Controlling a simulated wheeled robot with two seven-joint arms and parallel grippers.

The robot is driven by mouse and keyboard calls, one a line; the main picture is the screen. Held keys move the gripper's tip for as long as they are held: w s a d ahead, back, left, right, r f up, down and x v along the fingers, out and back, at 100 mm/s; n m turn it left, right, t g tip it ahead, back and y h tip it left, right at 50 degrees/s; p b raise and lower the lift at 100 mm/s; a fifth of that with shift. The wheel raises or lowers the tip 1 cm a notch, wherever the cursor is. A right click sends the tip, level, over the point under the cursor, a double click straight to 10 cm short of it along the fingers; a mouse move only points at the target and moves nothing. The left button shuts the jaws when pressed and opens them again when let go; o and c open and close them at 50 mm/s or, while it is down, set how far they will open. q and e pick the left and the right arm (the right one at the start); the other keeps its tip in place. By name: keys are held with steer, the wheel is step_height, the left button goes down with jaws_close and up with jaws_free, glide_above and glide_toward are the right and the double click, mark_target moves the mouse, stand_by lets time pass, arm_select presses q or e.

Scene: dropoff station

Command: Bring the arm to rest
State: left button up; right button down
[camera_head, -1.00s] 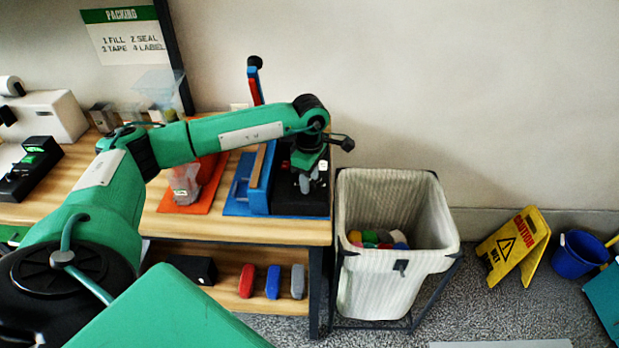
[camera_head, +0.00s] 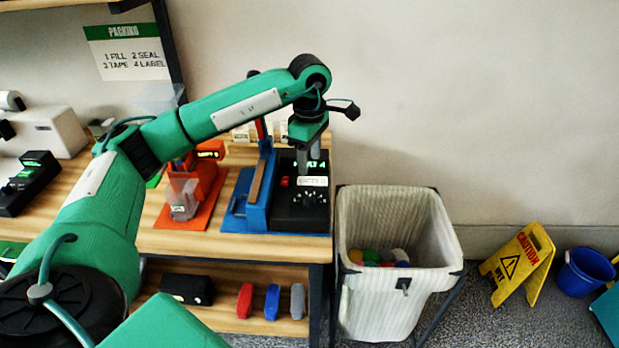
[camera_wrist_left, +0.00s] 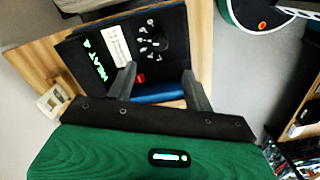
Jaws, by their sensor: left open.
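My left arm reaches in from the left in the head view and bends down at the wrist. My left gripper (camera_head: 312,165) points down above the black device (camera_head: 296,216) at the right end of the table. In the left wrist view the gripper (camera_wrist_left: 158,85) has its two fingers spread apart with nothing between them. Beyond them the black device (camera_wrist_left: 82,60) shows a white label, a red button, a dial and green lettering. My right gripper is not in view.
A blue press (camera_head: 258,190) and an orange stand (camera_head: 190,200) are beside the device on the wooden table (camera_head: 230,243). A white bin (camera_head: 385,300) with coloured items stands right of the table. A yellow caution sign (camera_head: 518,262) and blue bucket (camera_head: 583,272) stand farther right.

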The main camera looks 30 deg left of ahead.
arm_select(q)
step_height(320, 180, up, 2)
steer(key=shift+r, duration=0.1)
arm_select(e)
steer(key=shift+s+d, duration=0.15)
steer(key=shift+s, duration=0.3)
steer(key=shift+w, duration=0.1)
